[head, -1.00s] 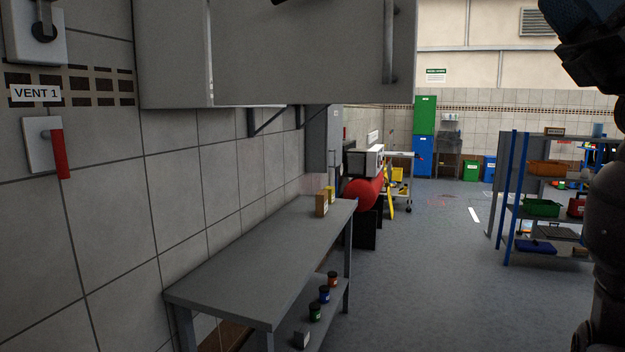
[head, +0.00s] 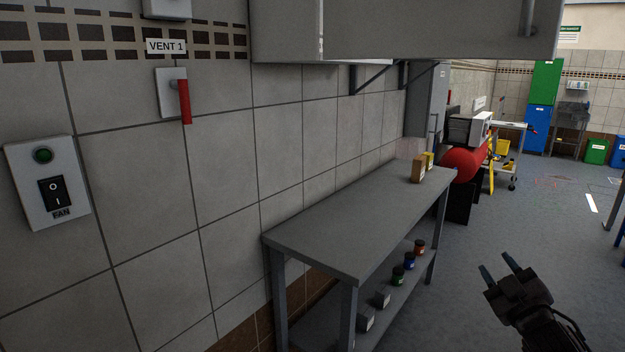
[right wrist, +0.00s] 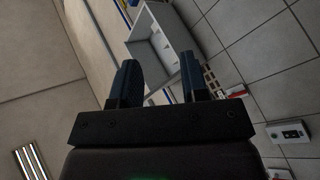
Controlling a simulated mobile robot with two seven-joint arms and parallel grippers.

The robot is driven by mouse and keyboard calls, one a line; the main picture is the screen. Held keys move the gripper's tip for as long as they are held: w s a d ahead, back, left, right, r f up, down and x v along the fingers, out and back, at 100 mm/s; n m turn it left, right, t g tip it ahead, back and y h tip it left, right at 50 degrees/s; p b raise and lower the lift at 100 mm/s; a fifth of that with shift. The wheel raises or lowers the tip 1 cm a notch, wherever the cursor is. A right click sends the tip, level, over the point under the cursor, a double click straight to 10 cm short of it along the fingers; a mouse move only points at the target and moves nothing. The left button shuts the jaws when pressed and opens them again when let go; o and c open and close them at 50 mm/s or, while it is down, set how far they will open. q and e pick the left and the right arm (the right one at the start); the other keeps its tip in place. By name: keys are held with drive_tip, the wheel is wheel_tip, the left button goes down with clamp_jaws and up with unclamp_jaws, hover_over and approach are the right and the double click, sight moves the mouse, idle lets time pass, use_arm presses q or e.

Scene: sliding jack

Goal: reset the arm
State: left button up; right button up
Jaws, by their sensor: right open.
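My right gripper (head: 499,271) is at the lower right of the head view, open and empty, with its two fingers pointing up and left. It is in front of the floor, to the right of the grey workbench (head: 340,222), and touches nothing. In the right wrist view its two dark fingers (right wrist: 159,80) are spread apart with nothing between them. My left gripper is not in view.
On the tiled wall are a red-handled lever (head: 185,102) under the VENT 1 label (head: 166,46) and a FAN switch box (head: 47,185). A grey wall cabinet (head: 410,28) overhangs the bench.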

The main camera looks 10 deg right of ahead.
drive_tip(key=s+a+f+m+g+y, duration=0.1)
drive_tip(key=s+a+f+g, duration=0.15)
drive_tip(key=a+f, duration=0.45)
drive_tip(key=s+a+f+m+g+y, duration=0.1)
drive_tip(key=s+a+f+m+g, duration=0.15)
drive_tip(key=f, duration=0.95)
drive_tip(key=s+a+f+g, duration=0.1)
drive_tip(key=s+a+f, duration=0.4)
drive_tip(key=s+f, duration=0.1)
drive_tip(key=s+a+f+m+g+y, duration=0.1)
drive_tip(key=s+a+f+g, duration=0.1)
drive_tip(key=s+a+f, duration=0.3)
drive_tip(key=shift+s+a+f+g+y, duration=0.3)
drive_tip(key=shift+s+f, duration=0.9)
drive_tip(key=shift+s, duration=1.1)
drive_tip(key=shift+m, duration=0.25)
